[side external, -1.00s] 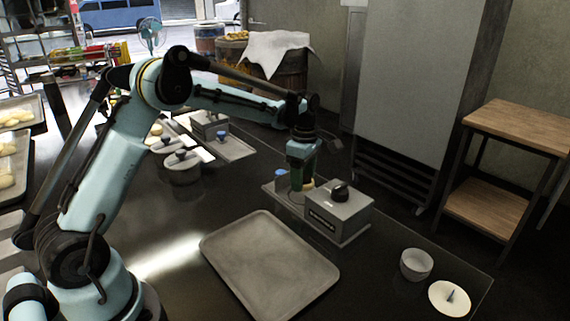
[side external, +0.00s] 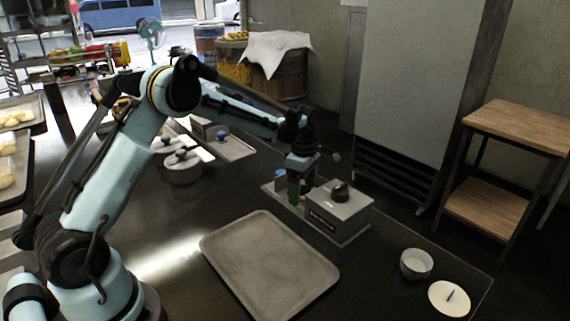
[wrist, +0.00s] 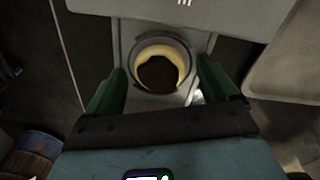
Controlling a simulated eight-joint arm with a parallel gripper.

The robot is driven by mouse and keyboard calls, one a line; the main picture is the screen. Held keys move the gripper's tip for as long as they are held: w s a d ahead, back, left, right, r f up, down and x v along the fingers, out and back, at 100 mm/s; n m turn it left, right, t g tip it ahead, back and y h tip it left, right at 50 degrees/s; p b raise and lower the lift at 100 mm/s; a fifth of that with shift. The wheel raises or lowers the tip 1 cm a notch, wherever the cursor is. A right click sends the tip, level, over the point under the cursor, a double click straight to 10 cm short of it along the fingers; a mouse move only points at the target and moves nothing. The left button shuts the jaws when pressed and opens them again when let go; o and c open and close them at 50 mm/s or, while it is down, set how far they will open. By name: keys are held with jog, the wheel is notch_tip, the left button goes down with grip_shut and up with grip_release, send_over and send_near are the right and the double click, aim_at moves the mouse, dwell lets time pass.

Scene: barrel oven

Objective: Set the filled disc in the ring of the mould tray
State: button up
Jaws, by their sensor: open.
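In the wrist view, a round pale disc with dark brown filling (wrist: 157,74) sits on a light grey plate (wrist: 126,38) beside a grey box. A thin dark rim shows around it; I cannot tell what it is. My gripper (wrist: 161,68) is open, with one green finger on each side of the disc, and I see no contact. I cannot tell for sure which thing is the mould tray.
An empty baking tray (side external: 268,262) lies in front of the grey box. Lidded pots (side external: 183,168) and another grey unit with a blue knob (side external: 232,147) stand further back.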

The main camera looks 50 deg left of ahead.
aim_at(303, 184)
jog(key=shift+r, duration=0.1)
notch_tip(303, 184, up, 12)
jog(key=f, duration=0.1)
jog(key=s+d+r+m+t, duration=0.2)
jog(key=s+d+r+m, duration=0.1)
jog(key=s+r+m, duration=0.25)
jog(key=s+d+f+m+t, duration=0.2)
jog(key=s+m, duration=0.5)
jog(key=m, duration=0.1)
jog(key=s+d+f+m+t, duration=0.2)
jog(key=s+m+t, duration=0.1)
jog(key=s+m, duration=0.5)
jog(key=shift+d+f, duration=0.15)
jog(key=shift+d, duration=0.25)
